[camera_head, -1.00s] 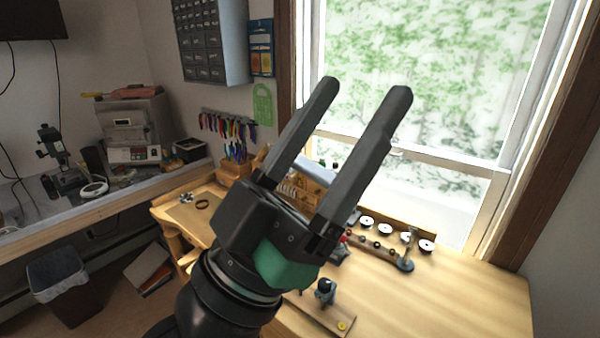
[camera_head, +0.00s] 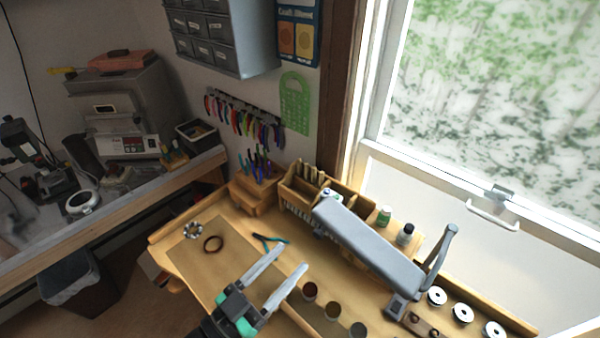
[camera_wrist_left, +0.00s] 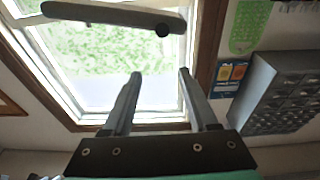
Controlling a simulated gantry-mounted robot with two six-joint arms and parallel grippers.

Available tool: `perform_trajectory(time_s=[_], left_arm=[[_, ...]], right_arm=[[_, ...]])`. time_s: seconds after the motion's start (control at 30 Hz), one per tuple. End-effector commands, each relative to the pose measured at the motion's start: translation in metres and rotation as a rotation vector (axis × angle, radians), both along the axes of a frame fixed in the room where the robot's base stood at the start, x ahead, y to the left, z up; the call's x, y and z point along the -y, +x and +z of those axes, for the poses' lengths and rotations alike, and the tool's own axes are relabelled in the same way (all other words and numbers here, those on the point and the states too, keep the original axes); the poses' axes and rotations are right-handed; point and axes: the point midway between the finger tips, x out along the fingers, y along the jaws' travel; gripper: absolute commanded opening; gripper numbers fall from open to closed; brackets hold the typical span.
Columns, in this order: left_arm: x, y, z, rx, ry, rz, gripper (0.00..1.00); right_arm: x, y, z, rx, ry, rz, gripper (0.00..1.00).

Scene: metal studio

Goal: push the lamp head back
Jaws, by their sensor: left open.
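The lamp has a long grey bar-shaped head (camera_head: 368,246), which hangs over the back of the wooden desk, slanting down to the right. A grey lamp arm (camera_head: 441,256) rises at its right end. My left gripper (camera_head: 291,257) is open and empty. It is in front and to the left of the lamp head, clear of it, with its fingers pointing up and right in the head view. In the left wrist view the lamp head (camera_wrist_left: 112,15) crosses the top left, beyond the open left gripper (camera_wrist_left: 160,74). My right gripper is not in view.
A wooden rack (camera_head: 298,187) and small bottles (camera_head: 404,235) stand behind the lamp head. White spools (camera_head: 462,313) line the right back edge. Several small jars (camera_head: 333,311) sit in front of the lamp head. Pliers (camera_head: 270,241) lie near my left gripper. The window is behind.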

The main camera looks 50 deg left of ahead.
Motion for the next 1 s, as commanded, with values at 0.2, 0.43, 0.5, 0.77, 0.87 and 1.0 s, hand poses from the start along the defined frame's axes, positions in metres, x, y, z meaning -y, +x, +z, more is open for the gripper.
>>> perform_trajectory(time_s=[0.2,0.43,0.5,0.77,0.87,1.0], left_arm=[[-0.005,-0.031,-0.025,-0.16,-0.012,0.023,0.59],[-0.007,-0.022,-0.025,-0.152,-0.013,0.025,0.59],[-0.01,-0.012,-0.024,-0.151,-0.013,0.026,0.59],[-0.021,0.045,-0.023,-0.151,-0.013,0.025,0.59],[-0.024,0.063,-0.024,-0.152,-0.012,0.024,0.59],[-0.027,0.08,-0.025,-0.153,-0.012,0.024,0.59]], right_arm=[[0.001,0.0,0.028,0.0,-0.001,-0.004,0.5],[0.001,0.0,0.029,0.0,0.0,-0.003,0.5],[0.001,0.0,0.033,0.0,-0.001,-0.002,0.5],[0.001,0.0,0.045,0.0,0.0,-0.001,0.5],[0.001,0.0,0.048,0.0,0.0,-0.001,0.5],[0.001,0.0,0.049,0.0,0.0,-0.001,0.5]])
